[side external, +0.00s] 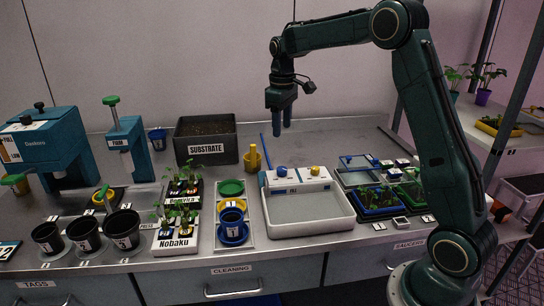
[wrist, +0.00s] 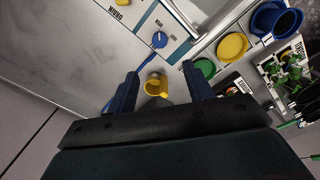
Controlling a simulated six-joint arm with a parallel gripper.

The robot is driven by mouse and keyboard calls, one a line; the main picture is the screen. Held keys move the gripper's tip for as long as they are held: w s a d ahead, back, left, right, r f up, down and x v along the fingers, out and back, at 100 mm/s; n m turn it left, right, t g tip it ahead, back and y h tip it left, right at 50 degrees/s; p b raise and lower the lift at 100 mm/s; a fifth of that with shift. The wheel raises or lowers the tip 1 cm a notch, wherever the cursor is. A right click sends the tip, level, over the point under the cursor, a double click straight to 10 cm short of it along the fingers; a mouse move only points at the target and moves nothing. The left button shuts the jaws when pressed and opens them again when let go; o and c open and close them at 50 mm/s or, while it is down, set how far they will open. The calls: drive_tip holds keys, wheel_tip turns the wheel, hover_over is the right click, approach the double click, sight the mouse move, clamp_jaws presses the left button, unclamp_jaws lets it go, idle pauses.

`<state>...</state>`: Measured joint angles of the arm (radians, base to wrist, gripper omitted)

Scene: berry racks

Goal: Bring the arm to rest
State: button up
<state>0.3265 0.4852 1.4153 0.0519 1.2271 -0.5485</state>
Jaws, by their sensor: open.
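My gripper (side external: 281,118) hangs from my arm, fingers pointing down, above the back part of the steel bench (side external: 340,134). It is open and empty. In the wrist view its two blue fingers (wrist: 166,90) stand apart.
The dark substrate bin (side external: 206,147) stands at back left. The white sink tray (side external: 308,207) lies below and in front of my gripper. Seedling trays (side external: 376,198) sit to its right. Pots (side external: 84,233) and a teal machine (side external: 48,150) stand left. Air around my gripper is clear.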

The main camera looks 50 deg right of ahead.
drive_tip(key=s+a+r+m+t, duration=0.1)
drive_tip(key=s+a+r+t, duration=0.1)
drive_tip(key=s+a+r, duration=0.4)
drive_tip(key=s+a+r+t, duration=0.1)
drive_tip(key=s+a+r, duration=0.2)
drive_tip(key=s+a, duration=0.35)
drive_tip(key=s+a+f+t, duration=0.1)
drive_tip(key=s+a+f, duration=0.1)
drive_tip(key=s, duration=0.6)
drive_tip(key=s+a+f+m+t, duration=0.1)
drive_tip(key=s+a+f, duration=0.1)
drive_tip(key=s, duration=0.7)
drive_tip(key=shift+s+a+f+t, duration=0.15)
drive_tip(key=shift+t, duration=0.15)
